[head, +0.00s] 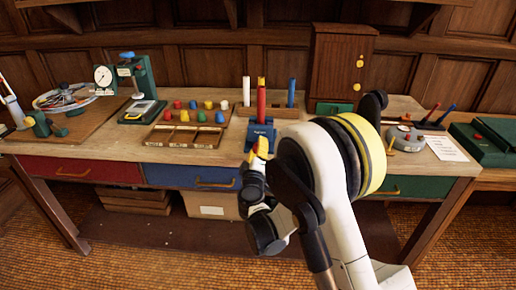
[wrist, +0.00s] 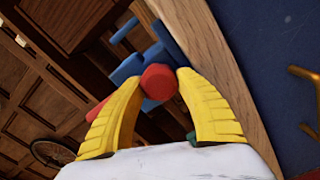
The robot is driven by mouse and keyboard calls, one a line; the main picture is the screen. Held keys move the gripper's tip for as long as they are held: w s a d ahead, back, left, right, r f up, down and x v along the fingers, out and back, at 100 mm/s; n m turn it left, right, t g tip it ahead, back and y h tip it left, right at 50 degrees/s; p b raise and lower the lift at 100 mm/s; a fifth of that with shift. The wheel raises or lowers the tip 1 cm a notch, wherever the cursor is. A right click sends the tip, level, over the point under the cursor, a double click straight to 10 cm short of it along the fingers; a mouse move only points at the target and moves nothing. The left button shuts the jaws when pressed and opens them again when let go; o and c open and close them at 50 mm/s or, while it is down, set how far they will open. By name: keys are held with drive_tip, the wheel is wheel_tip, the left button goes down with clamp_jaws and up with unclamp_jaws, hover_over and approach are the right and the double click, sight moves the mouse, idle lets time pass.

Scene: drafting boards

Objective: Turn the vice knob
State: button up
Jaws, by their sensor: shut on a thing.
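The blue vice (head: 260,133) sits at the front edge of the workbench, with a tall red rod (head: 261,100) upright at it. In the wrist view the vice's blue body (wrist: 130,66) lies behind its round red knob (wrist: 158,82). My gripper (head: 261,146) is in front of the vice, its yellow fingers reaching to it. In the wrist view my gripper (wrist: 158,88) has one finger on each side of the red knob, closed on it. The knob is hidden behind my fingers in the head view.
A brown cabinet (head: 340,65) stands at the back. My arm covers the bench right of the vice.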

drive_tip(key=o, duration=0.9)
